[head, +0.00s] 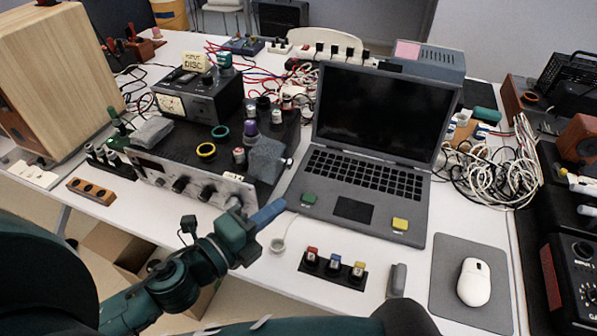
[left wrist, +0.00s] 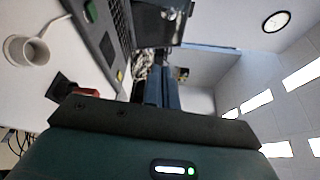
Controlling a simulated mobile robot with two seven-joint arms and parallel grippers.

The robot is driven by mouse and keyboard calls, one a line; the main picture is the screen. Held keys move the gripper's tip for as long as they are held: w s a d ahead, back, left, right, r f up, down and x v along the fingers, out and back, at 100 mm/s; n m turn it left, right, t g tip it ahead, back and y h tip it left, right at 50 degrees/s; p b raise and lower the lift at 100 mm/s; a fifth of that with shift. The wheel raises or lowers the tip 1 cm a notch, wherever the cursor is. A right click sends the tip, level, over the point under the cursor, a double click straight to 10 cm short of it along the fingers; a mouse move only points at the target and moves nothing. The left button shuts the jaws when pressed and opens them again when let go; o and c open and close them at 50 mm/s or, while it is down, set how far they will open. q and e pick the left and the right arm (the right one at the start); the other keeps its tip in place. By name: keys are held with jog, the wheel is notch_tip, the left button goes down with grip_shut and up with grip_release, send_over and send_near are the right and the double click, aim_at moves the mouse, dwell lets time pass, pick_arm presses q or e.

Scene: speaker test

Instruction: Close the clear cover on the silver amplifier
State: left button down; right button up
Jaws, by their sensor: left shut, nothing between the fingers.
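The silver amplifier (head: 190,184) stands at the left of the table, its front panel with black knobs facing me. Several small items and grey cloths lie on its dark top. I cannot make out a clear cover on it; the right end of its front is partly hidden behind my left gripper. My left gripper (head: 268,213) is shut and empty, just right of the amplifier's front right corner and in front of the laptop. Its shut fingers also show in the left wrist view (left wrist: 162,90). My right gripper is not in view.
An open laptop (head: 352,208) stands right of the amplifier. A small white cup (head: 277,245) is just below my left gripper; a strip of coloured buttons (head: 334,266) lies to its right. A mouse (head: 473,282) sits on a grey pad. White cables (head: 497,170) pile up behind.

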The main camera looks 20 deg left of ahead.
aim_at(272, 162)
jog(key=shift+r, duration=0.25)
jog(key=p, duration=0.1)
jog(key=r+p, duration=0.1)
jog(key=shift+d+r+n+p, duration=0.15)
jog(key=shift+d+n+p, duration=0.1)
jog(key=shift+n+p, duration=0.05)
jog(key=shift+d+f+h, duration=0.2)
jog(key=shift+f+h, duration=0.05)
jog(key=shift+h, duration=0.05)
pick_arm(q)
jog(key=w, duration=0.9)
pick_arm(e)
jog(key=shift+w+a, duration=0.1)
pick_arm(q)
jog(key=shift+w, duration=0.15)
